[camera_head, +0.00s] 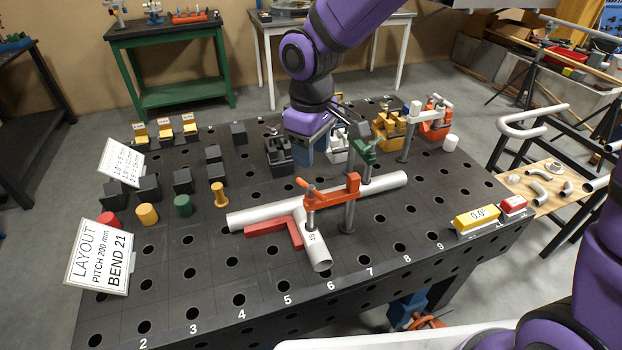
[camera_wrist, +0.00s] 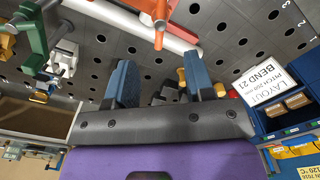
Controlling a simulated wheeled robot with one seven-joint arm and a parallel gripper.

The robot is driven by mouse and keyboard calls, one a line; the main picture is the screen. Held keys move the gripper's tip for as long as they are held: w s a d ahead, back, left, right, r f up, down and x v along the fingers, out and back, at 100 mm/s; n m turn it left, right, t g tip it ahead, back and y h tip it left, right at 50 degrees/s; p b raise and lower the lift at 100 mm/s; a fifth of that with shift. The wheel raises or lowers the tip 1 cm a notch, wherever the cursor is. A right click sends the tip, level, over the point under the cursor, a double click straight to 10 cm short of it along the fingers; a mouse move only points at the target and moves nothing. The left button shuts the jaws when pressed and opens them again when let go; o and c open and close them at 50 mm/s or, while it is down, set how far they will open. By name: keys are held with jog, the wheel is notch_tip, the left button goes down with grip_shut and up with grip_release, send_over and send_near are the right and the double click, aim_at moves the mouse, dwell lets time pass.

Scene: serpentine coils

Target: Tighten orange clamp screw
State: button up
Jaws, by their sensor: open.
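The orange clamp (camera_head: 335,193) stands on a dark post in the perforated table, its arm reaching left over the white pipe assembly. Its screw (camera_head: 311,208) points down at the short labelled branch pipe (camera_head: 315,248); I cannot tell whether it presses on it. The wrist view shows part of the orange clamp (camera_wrist: 157,12) at the top edge. My gripper (camera_head: 306,152) hangs behind the clamp, apart from it, near the black and white clamps. In the wrist view its blue fingers (camera_wrist: 161,80) are spread with nothing held between them.
A green clamp (camera_head: 364,147) stands just behind the orange one. Black (camera_head: 279,152), yellow (camera_head: 389,128) and red (camera_head: 435,118) clamps line the back. A red square (camera_head: 268,227) lies against the pipe.

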aim_at(311, 186)
notch_tip(311, 186, down, 9)
jog(key=shift+f, duration=0.1)
dwell(0.3)
